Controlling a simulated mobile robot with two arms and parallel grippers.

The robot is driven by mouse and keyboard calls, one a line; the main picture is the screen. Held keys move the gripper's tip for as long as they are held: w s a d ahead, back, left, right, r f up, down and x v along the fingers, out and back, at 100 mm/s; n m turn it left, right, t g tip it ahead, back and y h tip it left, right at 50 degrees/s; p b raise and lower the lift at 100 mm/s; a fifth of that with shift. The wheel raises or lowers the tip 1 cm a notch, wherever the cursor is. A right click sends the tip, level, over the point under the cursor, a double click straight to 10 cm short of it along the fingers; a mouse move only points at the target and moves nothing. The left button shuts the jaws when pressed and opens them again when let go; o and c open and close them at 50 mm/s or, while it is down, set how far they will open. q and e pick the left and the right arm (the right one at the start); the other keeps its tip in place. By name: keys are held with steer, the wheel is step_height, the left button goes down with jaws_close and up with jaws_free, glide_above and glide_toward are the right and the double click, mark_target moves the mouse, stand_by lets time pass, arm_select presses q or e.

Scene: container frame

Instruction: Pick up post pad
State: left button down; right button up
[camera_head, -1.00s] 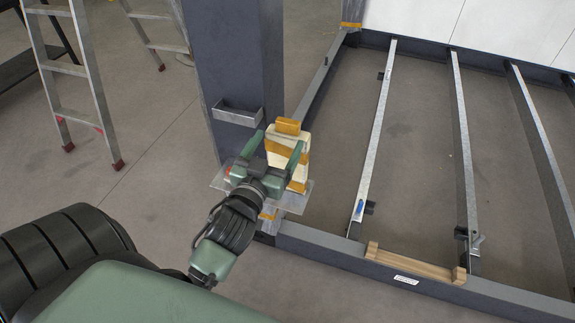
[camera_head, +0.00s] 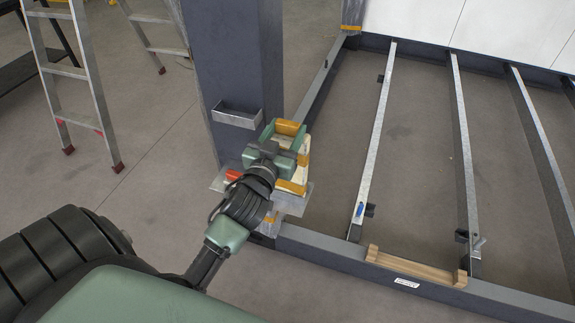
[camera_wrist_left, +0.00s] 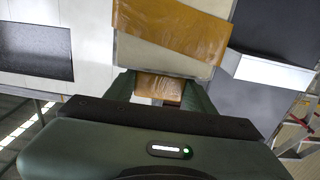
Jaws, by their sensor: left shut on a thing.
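The post pad (camera_head: 291,187) is a cream block with orange-brown tape bands, standing upright at the foot of the dark post. It also shows in the wrist view with a wide tape band (camera_wrist_left: 172,20). My left gripper (camera_head: 286,137) is at the pad's upper part, its green fingers on either side of the taped top piece. In the wrist view the left gripper (camera_wrist_left: 160,90) has this taped piece between its fingers. It is shut on the pad. My wrist hides part of the pad's front. My right gripper is not in view.
The dark post (camera_head: 235,70) rises right behind the pad and carries a small metal tray (camera_head: 237,117). A clear plate (camera_head: 293,205) lies at the post's foot. A dark floor frame with metal bars (camera_head: 375,135) lies to the right, with a wooden piece (camera_head: 415,268) on its edge. A ladder (camera_head: 90,75) stands left.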

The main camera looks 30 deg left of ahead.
arm_select(q)
step_height(320, 180, up, 20)
steer(key=p, duration=0.4)
stand_by(0.3)
stand_by(0.4)
